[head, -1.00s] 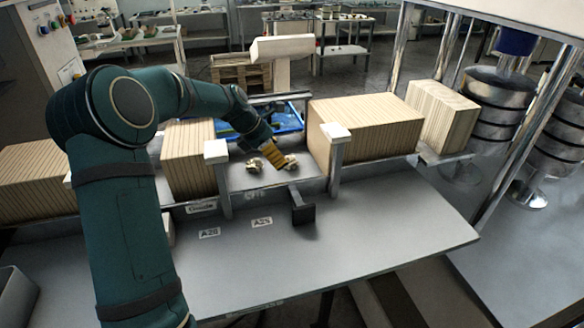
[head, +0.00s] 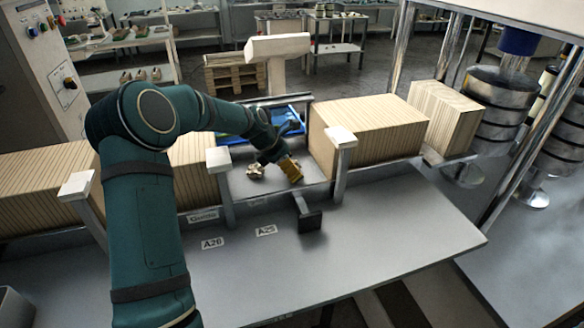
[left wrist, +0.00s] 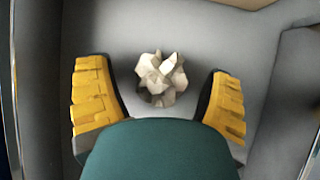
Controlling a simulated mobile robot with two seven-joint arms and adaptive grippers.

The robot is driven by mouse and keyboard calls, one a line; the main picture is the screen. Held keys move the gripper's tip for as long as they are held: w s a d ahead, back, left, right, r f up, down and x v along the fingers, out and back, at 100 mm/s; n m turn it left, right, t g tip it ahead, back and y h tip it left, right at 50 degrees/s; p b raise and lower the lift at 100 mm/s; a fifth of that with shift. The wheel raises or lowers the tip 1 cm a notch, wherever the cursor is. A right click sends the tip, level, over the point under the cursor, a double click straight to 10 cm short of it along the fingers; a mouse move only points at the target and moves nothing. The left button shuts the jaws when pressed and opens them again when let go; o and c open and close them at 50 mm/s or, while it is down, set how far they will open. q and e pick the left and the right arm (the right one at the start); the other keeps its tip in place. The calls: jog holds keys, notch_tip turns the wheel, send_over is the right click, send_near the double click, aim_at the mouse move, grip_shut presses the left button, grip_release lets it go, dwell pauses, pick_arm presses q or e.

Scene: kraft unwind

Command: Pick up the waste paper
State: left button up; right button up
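A crumpled ball of waste paper (head: 256,172) lies on the grey shelf between the slatted blocks. My left gripper (head: 289,169) reaches down onto this shelf to the right of that ball. In the left wrist view, a pale crumpled waste paper ball (left wrist: 162,79) lies on the grey surface in the gap between the yellow fingers. The left gripper (left wrist: 160,98) is open, with visible space on both sides of the ball. My right gripper is not in view.
A large slatted block (head: 365,135) stands close right of the gripper, with another slatted block (head: 192,165) to the left. White-topped posts (head: 341,140) and a dark bracket (head: 309,218) stand in front. A blue tray (head: 285,125) lies behind. The front tabletop (head: 390,235) is mostly clear.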

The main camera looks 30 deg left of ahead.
pick_arm(q)
jog(key=c, duration=0.7)
